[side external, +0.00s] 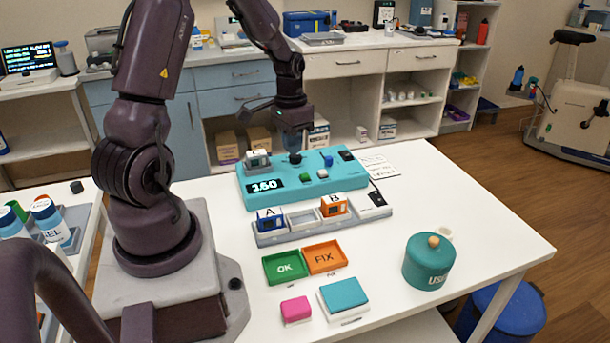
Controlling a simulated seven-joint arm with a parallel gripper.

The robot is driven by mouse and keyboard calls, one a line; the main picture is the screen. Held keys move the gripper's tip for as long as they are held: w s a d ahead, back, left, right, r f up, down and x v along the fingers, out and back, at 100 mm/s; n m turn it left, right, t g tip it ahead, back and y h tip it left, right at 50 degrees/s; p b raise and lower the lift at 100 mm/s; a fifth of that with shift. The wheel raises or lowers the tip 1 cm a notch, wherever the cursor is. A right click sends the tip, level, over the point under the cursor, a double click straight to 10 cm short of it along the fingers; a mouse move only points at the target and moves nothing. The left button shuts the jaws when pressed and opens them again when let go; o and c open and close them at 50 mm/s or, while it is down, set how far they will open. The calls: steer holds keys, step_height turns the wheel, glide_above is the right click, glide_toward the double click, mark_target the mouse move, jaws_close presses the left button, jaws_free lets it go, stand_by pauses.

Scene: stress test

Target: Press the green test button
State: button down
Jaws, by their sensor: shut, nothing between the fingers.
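A teal test console (340,183) stands on the white table, with a lit display (265,185) reading 160. The small green button (306,177) is on its top face, near the middle. A white button (322,173) and a blue button (328,160) are beside it. My gripper (296,150) points down over the back of the console, behind the green button and a little left of it. It is shut and empty. A dark knob (295,159) shows right under the fingertips; I cannot tell whether they touch. The fingertips are small and partly blurred into the dark parts.
In front of the console, a grey rack (290,234) holds a blue block A (269,219) and an orange block B (334,205). Green OK (284,267) and orange FIX (324,257) trays lie nearer. A teal canister (428,264) stands right. The table's right side is clear.

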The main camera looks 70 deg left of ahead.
mark_target(305, 175)
steer(key=w+a+f+m, duration=0.1)
steer(key=a, duration=0.1)
steer(key=w+a+f+m+t, duration=0.1)
steer(key=w+a+m, duration=0.1)
steer(key=shift+f+y, duration=0.2)
steer(key=shift+y, duration=0.1)
steer(key=shift+w+f, duration=0.2)
steer(key=shift+f, duration=1.55)
steer(key=shift+w+f, duration=0.2)
steer(key=shift+f, duration=1.5)
steer(key=shift+f, duration=0.1)
